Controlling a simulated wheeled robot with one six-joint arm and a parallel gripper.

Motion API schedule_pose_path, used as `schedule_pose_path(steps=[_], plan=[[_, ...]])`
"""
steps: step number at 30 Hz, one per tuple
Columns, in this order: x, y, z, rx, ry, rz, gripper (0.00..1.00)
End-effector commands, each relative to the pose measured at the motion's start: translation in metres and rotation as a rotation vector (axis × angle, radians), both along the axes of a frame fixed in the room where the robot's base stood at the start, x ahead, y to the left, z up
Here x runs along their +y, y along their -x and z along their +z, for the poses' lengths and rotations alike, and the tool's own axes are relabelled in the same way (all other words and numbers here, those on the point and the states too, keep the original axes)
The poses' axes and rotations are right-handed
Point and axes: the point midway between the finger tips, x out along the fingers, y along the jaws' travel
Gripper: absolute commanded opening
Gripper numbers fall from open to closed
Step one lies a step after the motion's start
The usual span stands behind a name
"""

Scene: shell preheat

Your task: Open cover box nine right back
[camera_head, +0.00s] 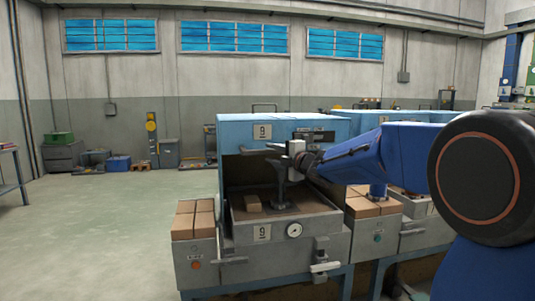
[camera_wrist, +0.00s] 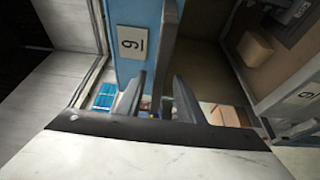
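Box nine has a light blue cover (camera_head: 245,133) with a "9" plate (camera_head: 262,132). The cover stands raised, and the front below it is open. Inside, a tan block (camera_head: 252,203) lies on the floor of the grey lower box (camera_head: 245,236), which bears a second "9" plate. My gripper (camera_head: 284,170) is at the opening, under the cover's front edge. In the wrist view its dark fingers (camera_wrist: 157,92) are apart, with a grey bar (camera_wrist: 166,45) between them. I cannot tell whether they touch it. The cover (camera_wrist: 139,15) and its plate (camera_wrist: 132,42) show sideways there.
Brown bricks (camera_head: 194,218) sit on the grey side box to the left, and more bricks (camera_head: 371,205) to the right. A gauge (camera_head: 294,230) is on the front. Another blue-covered unit stands at the right, partly behind my arm. The floor at the left is clear.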

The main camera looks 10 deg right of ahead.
Motion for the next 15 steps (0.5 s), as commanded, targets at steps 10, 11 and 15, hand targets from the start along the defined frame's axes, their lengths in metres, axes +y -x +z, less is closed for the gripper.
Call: schedule_pose_path(steps=[10, 11, 15], plan=[[0.013, -0.030, 0.000, 0.000, 0.000, 0.000, 0.34], [0.013, -0.031, 0.000, 0.000, 0.000, 0.000, 0.34], [0.013, -0.032, 0.000, 0.000, 0.000, 0.000, 0.34]])
